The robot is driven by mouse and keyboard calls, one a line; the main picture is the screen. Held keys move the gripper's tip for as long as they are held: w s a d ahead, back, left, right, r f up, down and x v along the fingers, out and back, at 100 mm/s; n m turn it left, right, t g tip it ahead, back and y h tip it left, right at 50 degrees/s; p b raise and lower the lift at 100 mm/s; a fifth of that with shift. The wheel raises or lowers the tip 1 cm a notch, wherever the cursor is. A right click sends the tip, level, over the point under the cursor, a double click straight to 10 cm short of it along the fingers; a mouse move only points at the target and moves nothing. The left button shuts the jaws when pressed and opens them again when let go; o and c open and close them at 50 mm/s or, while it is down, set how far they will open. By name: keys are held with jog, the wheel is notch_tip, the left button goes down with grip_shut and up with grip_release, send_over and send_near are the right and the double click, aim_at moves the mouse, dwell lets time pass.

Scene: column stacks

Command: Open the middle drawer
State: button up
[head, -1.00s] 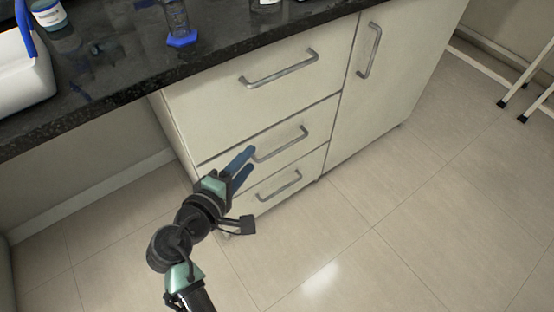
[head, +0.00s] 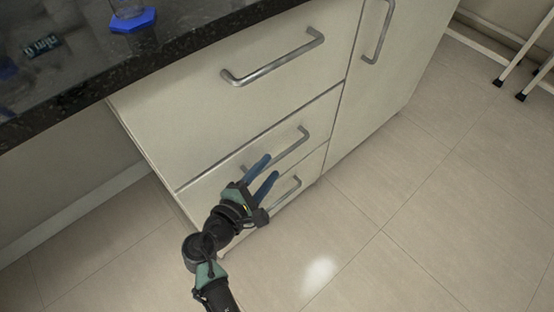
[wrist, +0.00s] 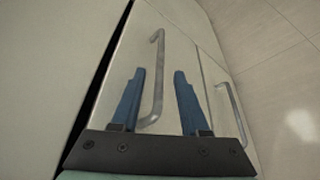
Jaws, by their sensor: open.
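The middle drawer (head: 322,120) is a cream front in a cabinet stack, with a grey metal bar handle (head: 290,143). It looks closed. My gripper (head: 272,165) is open and empty, with two blue fingers pointing at this drawer, near the left and lower part of its handle. In the wrist view, the handle (wrist: 158,80) appears between the two fingers of my gripper (wrist: 160,72), closer to the left one. No contact is visible, and I cannot tell whether the fingertips reach past the bar.
The top drawer (head: 200,105) with its handle is above. The bottom drawer's handle (head: 287,193) is just below my fingers; it also shows at right in the wrist view (wrist: 232,115). A cabinet door (head: 400,75) is to the right. A dark countertop (head: 75,75) overhangs. Floor in front is clear.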

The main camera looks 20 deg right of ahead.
aim_at(277, 157)
jog(key=b+x, duration=0.1)
jog(key=x, duration=0.4)
jog(key=shift+w, duration=0.1)
grip_shut()
dwell(1.3)
